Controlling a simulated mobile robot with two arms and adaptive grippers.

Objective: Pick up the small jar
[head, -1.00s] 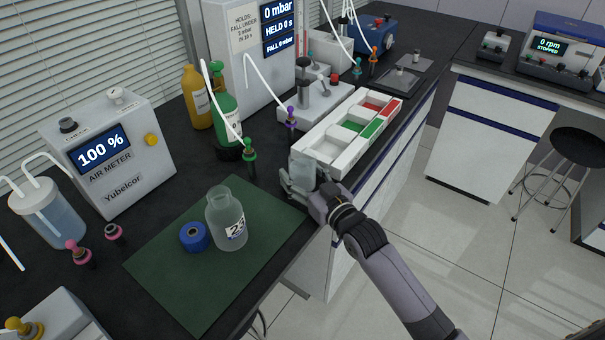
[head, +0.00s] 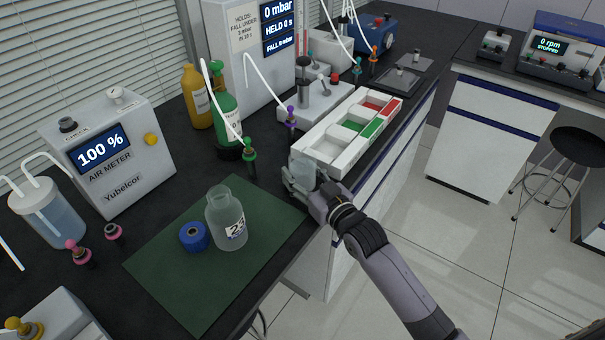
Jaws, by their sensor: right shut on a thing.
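The small jar (head: 301,171) is a pale, clear-looking vessel at the near end of the white compartment tray (head: 333,158). My right gripper (head: 300,182) is shut on it, its fingers around the jar's body near the counter's front edge. The fingers and wrist hide part of the jar, so I cannot tell whether its base touches the counter. My left gripper is not in view.
A glass bottle (head: 227,220) and a blue cap (head: 194,237) stand on the green mat (head: 262,218) to the left. A green-topped probe (head: 249,152) and a purple-topped one (head: 291,118) stand close behind. The mat's right part is clear.

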